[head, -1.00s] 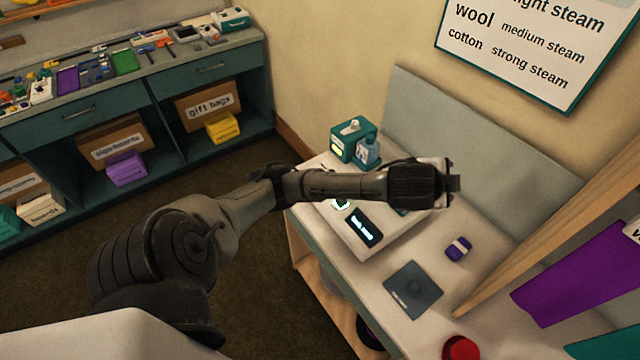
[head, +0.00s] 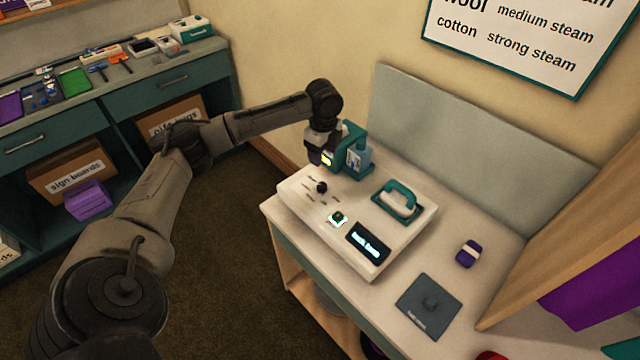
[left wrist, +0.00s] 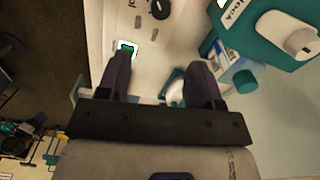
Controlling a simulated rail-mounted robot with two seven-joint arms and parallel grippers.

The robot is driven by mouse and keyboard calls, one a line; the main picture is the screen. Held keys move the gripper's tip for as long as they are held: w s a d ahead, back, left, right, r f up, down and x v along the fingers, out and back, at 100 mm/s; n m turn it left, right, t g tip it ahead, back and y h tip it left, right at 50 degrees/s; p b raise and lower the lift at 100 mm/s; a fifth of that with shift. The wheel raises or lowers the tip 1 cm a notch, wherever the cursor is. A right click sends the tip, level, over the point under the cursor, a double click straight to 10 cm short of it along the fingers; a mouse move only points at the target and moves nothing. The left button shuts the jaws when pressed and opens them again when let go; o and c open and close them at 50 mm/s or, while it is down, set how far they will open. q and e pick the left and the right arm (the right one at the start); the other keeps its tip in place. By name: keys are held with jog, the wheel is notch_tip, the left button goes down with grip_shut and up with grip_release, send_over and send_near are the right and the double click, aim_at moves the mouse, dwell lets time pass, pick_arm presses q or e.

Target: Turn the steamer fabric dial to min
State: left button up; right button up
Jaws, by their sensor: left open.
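The steamer (head: 290,190) is a white flat unit on the table. Its black dial (head: 320,187) sits on the top face at the left, with short dark marks around it. The dial also shows at the top edge of the left wrist view (left wrist: 160,8). A green-lit button (head: 337,219) and a dark display (head: 368,243) lie nearer the front. A teal-handled iron (head: 400,190) rests on the right part. My left gripper (head: 320,160) is open and empty, pointing down behind the dial; its fingers stand apart in the left wrist view (left wrist: 160,78). My right gripper is out of view.
A teal machine (head: 353,133) with a blue-white bottle (head: 358,160) stands close behind my left gripper. A purple-and-white item (head: 468,253) and a dark grey pad (head: 430,306) lie on the table at the right. The grey back panel (head: 470,150) bounds the table.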

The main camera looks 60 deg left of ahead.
aim_at(322, 185)
pick_arm(q)
notch_tip(322, 185, down, 12)
jog(key=shift+a+f+b, duration=0.15)
jog(key=shift+b, duration=1.05)
jog(key=shift+f, duration=0.7)
